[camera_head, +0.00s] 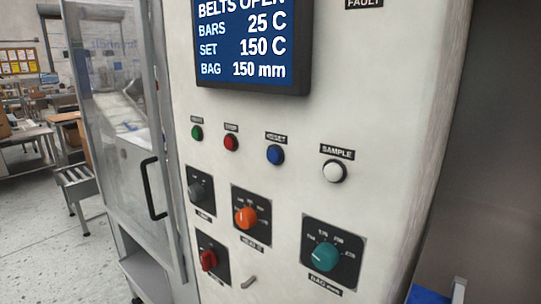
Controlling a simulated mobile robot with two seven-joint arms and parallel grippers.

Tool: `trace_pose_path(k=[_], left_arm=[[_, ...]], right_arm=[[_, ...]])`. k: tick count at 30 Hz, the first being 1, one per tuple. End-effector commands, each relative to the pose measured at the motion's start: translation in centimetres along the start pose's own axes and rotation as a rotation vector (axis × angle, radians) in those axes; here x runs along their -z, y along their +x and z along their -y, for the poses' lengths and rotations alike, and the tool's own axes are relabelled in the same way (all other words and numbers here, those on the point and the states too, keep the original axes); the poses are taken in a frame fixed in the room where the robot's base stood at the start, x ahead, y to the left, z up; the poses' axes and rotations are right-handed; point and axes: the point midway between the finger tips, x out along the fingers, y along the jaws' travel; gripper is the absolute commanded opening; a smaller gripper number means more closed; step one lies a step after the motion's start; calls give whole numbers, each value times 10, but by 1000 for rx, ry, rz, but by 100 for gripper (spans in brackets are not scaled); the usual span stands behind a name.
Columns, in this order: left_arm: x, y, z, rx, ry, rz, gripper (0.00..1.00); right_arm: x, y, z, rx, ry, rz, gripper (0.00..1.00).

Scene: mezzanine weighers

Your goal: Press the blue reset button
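The blue reset button (275,155) sits on the pale control panel (400,110), under a small dark label that reads RESET. It is in a row with a green button (196,133) and a red button (231,142) to its left and a white button (334,171) under a SAMPLE label to its right. Neither of my grippers shows in the head view, so nothing of mine is seen near the button.
Above the buttons is a screen (253,45) reading BELTS OPEN. Below them are an orange knob (246,218), a teal knob (325,257) and a red switch (208,261). A clear door with a black handle (153,188) stands left. The space before the panel looks clear.

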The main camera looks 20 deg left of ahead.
Motion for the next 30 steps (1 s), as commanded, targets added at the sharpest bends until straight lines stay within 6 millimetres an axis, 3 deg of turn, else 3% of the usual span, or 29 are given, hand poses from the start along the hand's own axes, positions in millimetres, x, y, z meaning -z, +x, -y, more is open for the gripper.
trace_pose_path(k=[8,24,30], left_arm=[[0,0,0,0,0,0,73],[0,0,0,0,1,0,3],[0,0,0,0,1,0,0]], right_arm=[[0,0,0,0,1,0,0],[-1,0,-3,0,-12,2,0],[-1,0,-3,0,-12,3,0]])
